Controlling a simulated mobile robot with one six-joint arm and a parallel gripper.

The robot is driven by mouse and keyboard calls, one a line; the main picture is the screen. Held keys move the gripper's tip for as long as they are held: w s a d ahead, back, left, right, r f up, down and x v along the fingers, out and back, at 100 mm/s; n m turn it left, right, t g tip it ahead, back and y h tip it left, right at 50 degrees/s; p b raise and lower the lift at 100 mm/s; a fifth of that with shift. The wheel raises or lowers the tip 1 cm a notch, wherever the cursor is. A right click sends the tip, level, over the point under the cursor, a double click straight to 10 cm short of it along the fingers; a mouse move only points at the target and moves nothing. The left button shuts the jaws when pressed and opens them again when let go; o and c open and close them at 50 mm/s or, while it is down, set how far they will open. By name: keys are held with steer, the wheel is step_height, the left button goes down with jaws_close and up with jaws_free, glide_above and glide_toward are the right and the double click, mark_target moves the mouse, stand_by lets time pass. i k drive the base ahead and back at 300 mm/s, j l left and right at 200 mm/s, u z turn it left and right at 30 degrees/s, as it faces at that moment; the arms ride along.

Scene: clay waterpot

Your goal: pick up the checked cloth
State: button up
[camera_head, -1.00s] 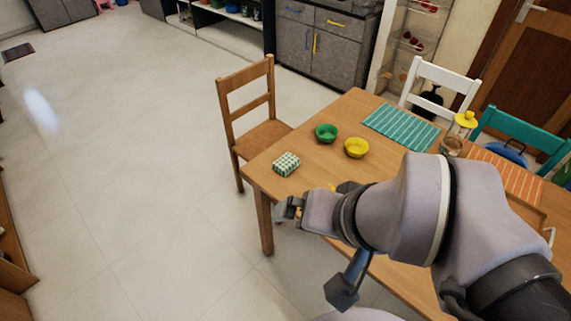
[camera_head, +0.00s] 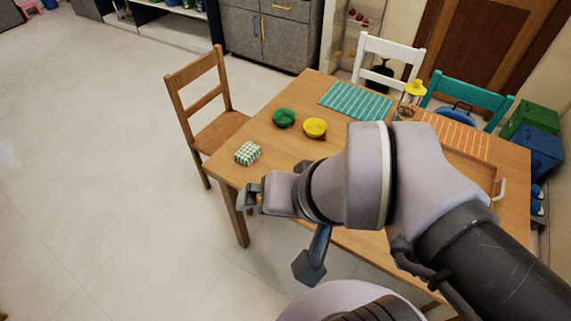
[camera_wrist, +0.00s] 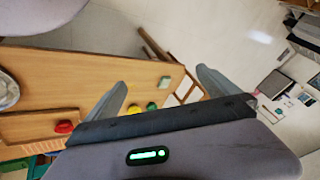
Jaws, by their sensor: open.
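The checked cloth (camera_head: 248,153) is a small folded green-and-white bundle lying on the near left corner of the wooden table (camera_head: 285,165). It also shows as a small pale patch in the wrist view (camera_wrist: 165,82), between the fingers in the picture but well beyond them. My gripper (camera_head: 250,197) is just below the cloth in the head view, near the table's edge and apart from the cloth. Its two fingers are spread with nothing between them in the wrist view (camera_wrist: 160,77).
A green bowl (camera_head: 284,118) and a yellow bowl (camera_head: 315,128) stand beyond the cloth. A teal striped mat (camera_head: 356,101) and an orange striped mat (camera_head: 455,136) lie farther off. A wooden chair (camera_head: 215,125) stands at the table's left side.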

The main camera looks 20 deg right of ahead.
mark_target(249, 152)
steer(key=i+j+z, duration=0.25)
steer(key=z, duration=0.15)
steer(key=i+j+z, duration=0.55)
steer(key=j+z, duration=0.2)
